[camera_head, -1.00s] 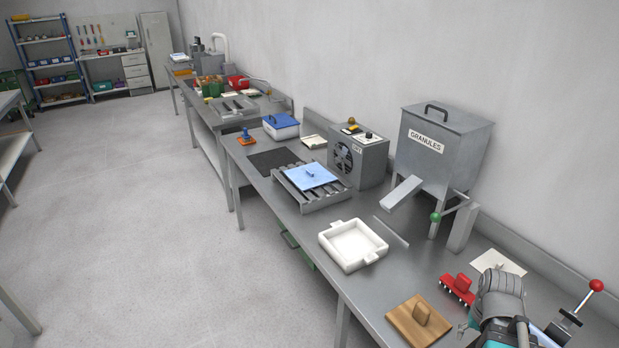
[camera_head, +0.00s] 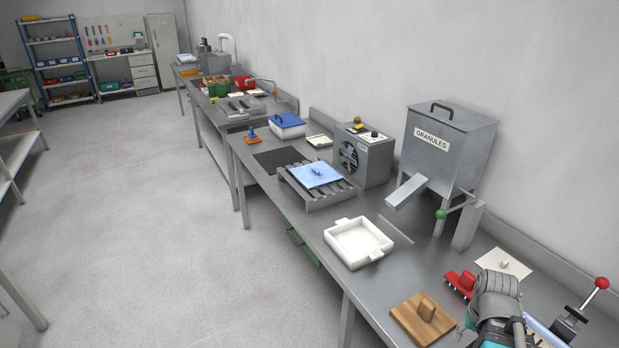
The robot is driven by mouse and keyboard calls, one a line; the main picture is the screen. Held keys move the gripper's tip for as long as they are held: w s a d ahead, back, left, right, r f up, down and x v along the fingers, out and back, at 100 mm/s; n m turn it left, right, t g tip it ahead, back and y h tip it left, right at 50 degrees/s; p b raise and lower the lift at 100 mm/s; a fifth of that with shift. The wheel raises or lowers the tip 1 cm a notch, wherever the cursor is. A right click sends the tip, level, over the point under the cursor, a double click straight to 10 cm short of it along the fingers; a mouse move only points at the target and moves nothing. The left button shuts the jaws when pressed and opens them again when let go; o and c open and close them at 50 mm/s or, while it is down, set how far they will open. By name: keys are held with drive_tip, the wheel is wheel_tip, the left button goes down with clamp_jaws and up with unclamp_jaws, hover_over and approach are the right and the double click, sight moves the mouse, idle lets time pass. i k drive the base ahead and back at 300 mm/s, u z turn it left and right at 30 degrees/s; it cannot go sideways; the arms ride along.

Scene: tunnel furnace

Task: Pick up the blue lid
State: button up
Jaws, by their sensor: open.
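A dark blue lid (camera_head: 287,120) with a handle sits on a white box (camera_head: 289,132) at the back of the middle bench. Nearer on the same bench, a light blue flat plate (camera_head: 325,176) with a small blue knob lies on a grey roller rack (camera_head: 322,201). Part of my arm shows at the bottom right, by the near end of the bench, well apart from both blue things. The fingers of my gripper cannot be made out; they are hidden or below the picture's edge.
A white tray (camera_head: 335,252), a wooden block with a grip (camera_head: 399,312), a red tool (camera_head: 455,279) and a red-knobbed lever (camera_head: 601,283) are on the near bench. A grey granules hopper (camera_head: 450,150) and a fan box (camera_head: 375,160) stand along the wall. The floor (camera_head: 150,230) left of the benches is clear.

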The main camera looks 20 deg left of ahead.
sight(315, 174)
drive_tip(key=u, duration=0.4)
drive_tip(key=k, duration=0.45)
drive_tip(key=u, duration=0.9)
drive_tip(key=k, duration=0.85)
drive_tip(key=u, duration=0.85)
drive_tip(key=i, duration=2.3)
drive_tip(key=z, duration=0.35)
drive_tip(key=i, duration=0.75)
drive_tip(key=z, duration=0.45)
